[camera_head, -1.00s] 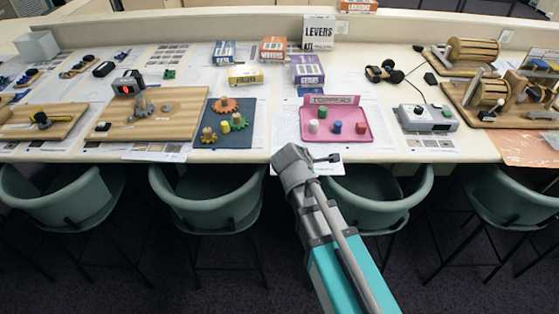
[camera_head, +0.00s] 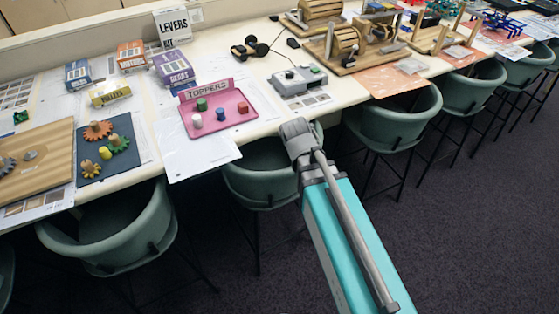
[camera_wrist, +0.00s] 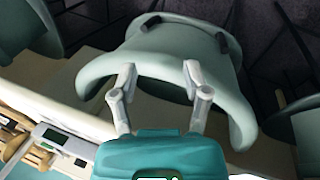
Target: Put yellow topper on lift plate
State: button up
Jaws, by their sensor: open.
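A small yellow cylinder (camera_head: 105,153), likely the yellow topper, stands on the dark blue mat (camera_head: 92,172) beside orange and green gears in the head view. A pink toppers tray (camera_head: 196,131) to its right holds green, white, blue and red pieces. I cannot pick out the lift plate for certain. My gripper (camera_wrist: 158,75) is open and empty in the wrist view, with a green chair beyond its fingers. In the head view my arm's end is in front of the table edge, right of the tray; the fingers are hidden there.
Green chairs (camera_head: 120,235) line the front of the long table. A grey control box (camera_head: 300,82) and wooden drum machines (camera_head: 345,45) stand right of the tray. Small kit boxes (camera_head: 174,68) stand behind it. Dark floor at the lower right is clear.

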jog(key=s+d+m+g+y, duration=0.1)
jog(key=s+d+m, duration=0.1)
jog(key=d+m, duration=0.2)
jog(key=s+d+m+g+y, duration=0.1)
jog(key=s+d+m, duration=0.1)
jog(key=d+m, duration=0.3)
jog(key=shift+s+d+f+g, duration=0.3)
jog(key=shift+d+f, duration=0.1)
jog(key=shift+d, duration=1.75)
jog(key=shift+s, duration=0.1)
